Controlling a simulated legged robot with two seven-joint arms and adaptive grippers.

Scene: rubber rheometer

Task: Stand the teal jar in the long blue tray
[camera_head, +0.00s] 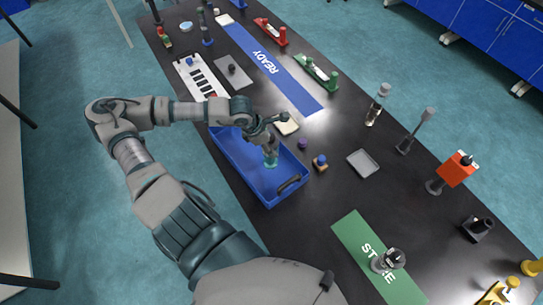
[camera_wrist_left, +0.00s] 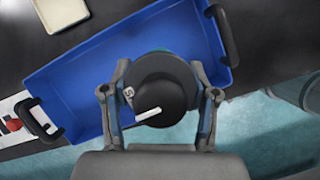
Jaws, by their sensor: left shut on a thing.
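The teal jar (camera_head: 271,161) is upright, or nearly so, within the outline of the long blue tray (camera_head: 242,170). My left gripper (camera_head: 268,143) is shut on it from above. In the left wrist view, the jar's dark round lid (camera_wrist_left: 152,92), with a white bar and a white letter, sits between the two fingers, and a sliver of teal shows behind it. The blue tray (camera_wrist_left: 90,62) lies behind the jar there. I cannot tell whether the jar's base touches the tray floor. My right gripper is not in view.
The tray has dark handles, one at its near end (camera_head: 289,185). A small purple item (camera_head: 303,144) and a blue-topped block (camera_head: 320,163) stand just right of it. A cream dish (camera_head: 287,125) lies behind.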

